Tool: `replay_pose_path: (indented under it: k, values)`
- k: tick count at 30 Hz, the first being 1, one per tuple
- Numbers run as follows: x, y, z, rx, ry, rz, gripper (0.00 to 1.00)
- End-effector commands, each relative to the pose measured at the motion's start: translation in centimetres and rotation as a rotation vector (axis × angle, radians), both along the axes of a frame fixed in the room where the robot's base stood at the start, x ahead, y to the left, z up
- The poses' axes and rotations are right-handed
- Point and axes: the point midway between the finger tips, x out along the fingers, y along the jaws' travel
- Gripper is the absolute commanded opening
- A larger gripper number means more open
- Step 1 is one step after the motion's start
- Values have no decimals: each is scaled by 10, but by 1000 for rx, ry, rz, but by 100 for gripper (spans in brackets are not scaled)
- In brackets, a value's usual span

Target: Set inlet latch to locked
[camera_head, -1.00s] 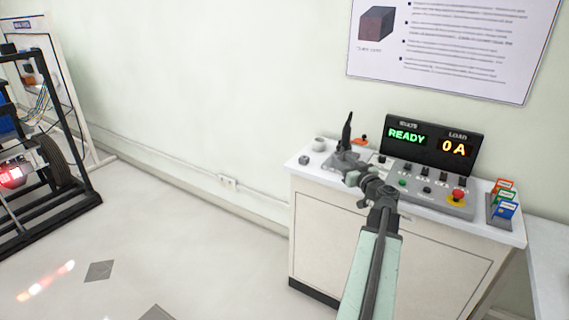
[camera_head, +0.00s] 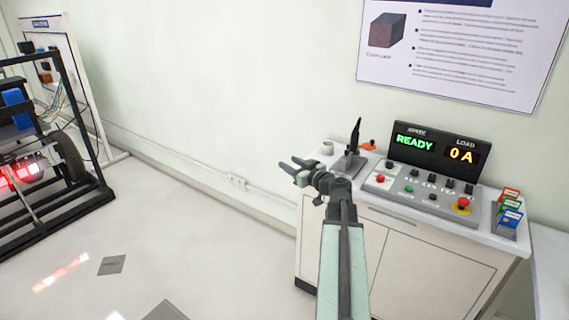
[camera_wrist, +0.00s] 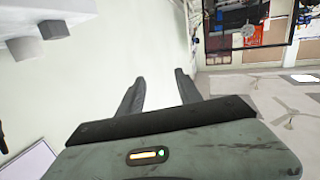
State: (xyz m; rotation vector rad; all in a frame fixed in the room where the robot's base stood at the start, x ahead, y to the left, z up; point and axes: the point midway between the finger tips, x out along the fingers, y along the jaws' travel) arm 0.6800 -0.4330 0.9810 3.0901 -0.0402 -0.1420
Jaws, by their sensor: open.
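I cannot make out the inlet latch in either view. A black-framed chassis rig (camera_head: 84,140) stands at the left edge of the head view, with a black wheel, a blue part and a glowing red light; it is cut off by the picture edge. It also shows upper right in the wrist view (camera_wrist: 246,62), too small for detail. My gripper (camera_head: 288,164) is open and empty, in the air in front of the console cabinet's left end, well to the right of the rig. Its two spread fingers also show in the wrist view (camera_wrist: 158,84).
The white cabinet (camera_head: 405,247) carries a control console (camera_head: 427,201), a READY / 0 A display (camera_head: 434,148), a cup (camera_head: 327,147) and coloured cards (camera_head: 510,209). A wired panel (camera_head: 75,72) stands behind the rig. The floor between rig and cabinet is clear.

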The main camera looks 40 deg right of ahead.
Motion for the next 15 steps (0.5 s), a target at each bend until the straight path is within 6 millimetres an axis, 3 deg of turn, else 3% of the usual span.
replay_pose_path:
  k: [6,15]
  values:
    - [10,19,1,-4,12,32,42]
    - [11,20,0,-4,13,34,39]
